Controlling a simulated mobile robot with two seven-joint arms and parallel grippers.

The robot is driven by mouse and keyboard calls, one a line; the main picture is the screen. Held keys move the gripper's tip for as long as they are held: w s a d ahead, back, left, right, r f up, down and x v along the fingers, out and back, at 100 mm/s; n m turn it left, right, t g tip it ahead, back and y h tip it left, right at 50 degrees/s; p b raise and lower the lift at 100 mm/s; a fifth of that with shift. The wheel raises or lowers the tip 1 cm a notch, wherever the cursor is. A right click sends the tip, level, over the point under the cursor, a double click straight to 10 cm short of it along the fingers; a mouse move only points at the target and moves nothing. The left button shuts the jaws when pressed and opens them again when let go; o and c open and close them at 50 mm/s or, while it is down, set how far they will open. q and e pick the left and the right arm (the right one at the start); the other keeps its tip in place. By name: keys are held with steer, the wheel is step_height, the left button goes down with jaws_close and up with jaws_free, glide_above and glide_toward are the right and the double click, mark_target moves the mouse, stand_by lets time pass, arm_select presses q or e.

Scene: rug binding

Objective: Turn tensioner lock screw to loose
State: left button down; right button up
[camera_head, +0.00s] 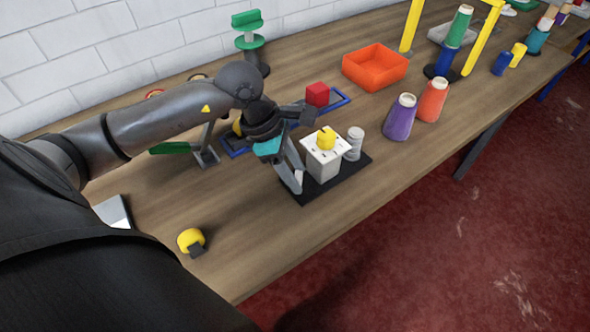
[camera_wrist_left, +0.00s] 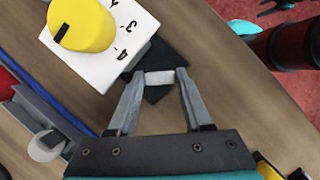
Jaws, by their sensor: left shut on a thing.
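The tensioner is a white box (camera_head: 323,167) with a yellow knob (camera_head: 326,139) on top, standing on a black base plate (camera_head: 352,175). In the left wrist view the yellow knob (camera_wrist_left: 82,24) has a black mark, and the white face (camera_wrist_left: 128,28) carries printed numbers. My left gripper (camera_head: 299,181) points down beside the box, on its near left side. In the left wrist view its fingertips (camera_wrist_left: 159,78) are closed on a small whitish piece (camera_wrist_left: 160,77), seemingly the lock screw, above the black plate. My right gripper is not seen.
A grey spool (camera_head: 354,144) stands right behind the box. A red block (camera_head: 317,94) and blue frame lie behind. An orange bin (camera_head: 375,67), a purple cone (camera_head: 400,118) and an orange cone (camera_head: 432,100) stand to the right. A yellow-and-black piece (camera_head: 191,241) lies near the front edge.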

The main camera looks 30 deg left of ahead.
arm_select(q)
steer(key=n+t+y, duration=0.1)
steer(key=n, duration=0.2)
steer(key=shift+s+n+b, duration=0.1)
steer(key=shift+n+b, duration=0.2)
steer(key=shift+d+n+t+y+b, duration=0.15)
steer(key=shift+n+t+y+b, duration=0.3)
steer(key=shift+n, duration=1.35)
steer(key=c, duration=0.6)
jaws_free()
steer(key=shift+r, duration=0.1)
